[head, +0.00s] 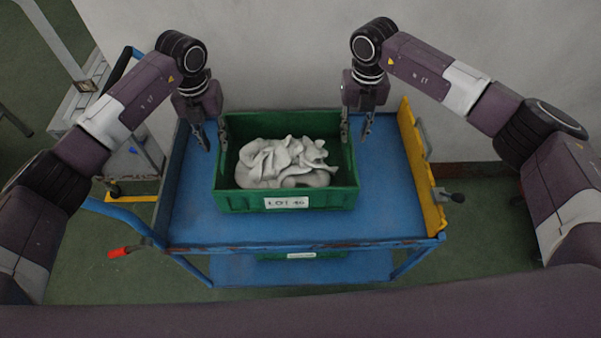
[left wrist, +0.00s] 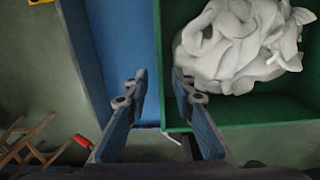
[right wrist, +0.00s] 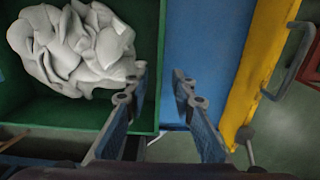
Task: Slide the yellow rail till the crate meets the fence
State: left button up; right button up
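The green crate (head: 234,200) stands on the blue cart top, with crumpled white cloth (head: 285,163) inside. The yellow rail (head: 424,170) runs along the cart's right side, with a grey handle; blue surface separates it from the crate. It also shows in the right wrist view (right wrist: 262,65). My left gripper (head: 214,138) is open, its fingers on either side of the crate's left wall. My right gripper (head: 356,132) is open, its fingers on either side of the right wall. Neither visibly pinches a wall. I cannot tell for certain which part is the fence.
The blue cart (head: 385,215) has bare strips left and right of the crate. A dark knob (head: 457,197) sticks out beyond the rail. A red-handled lever (head: 124,252) is at the cart's lower left. A pale wall is behind; another green box (head: 300,255) is underneath.

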aim_at(431, 202)
jog(key=k, duration=1.5)
